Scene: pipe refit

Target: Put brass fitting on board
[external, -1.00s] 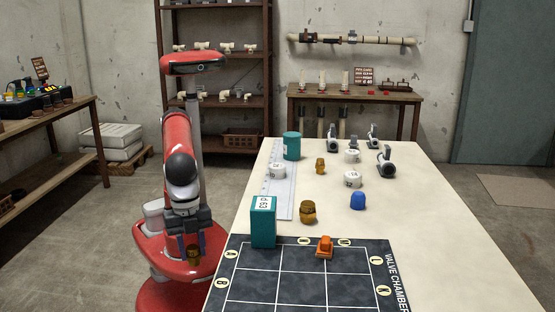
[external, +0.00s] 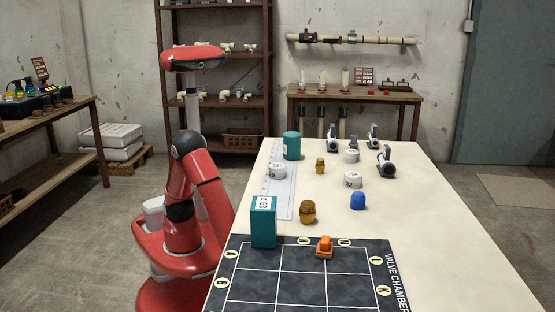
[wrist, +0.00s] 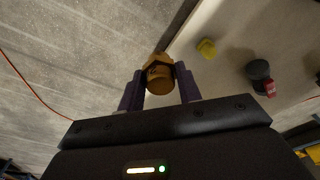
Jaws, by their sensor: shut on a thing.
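A brass fitting (wrist: 158,82) is held between the two purple-grey fingers of my gripper (wrist: 160,76) in the wrist view. The fitting is clear of any surface, over the floor beside the table edge. In the external view my gripper and this fitting are hidden; my red arm reaches down behind the table's left edge. The board (external: 290,290) is a dark mat with a white grid and lettered circles, at the near end of the table. Two other brass-coloured fittings stand on the table, a larger one (external: 308,211) and a smaller one (external: 320,167).
A teal box (external: 263,222) stands at the board's far left corner. An orange valve piece (external: 325,248) sits on the board's far row. A blue piece (external: 357,201), white caps (external: 353,179), a teal cylinder (external: 292,146) and grey valves (external: 387,163) stand farther back. The table's right side is clear.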

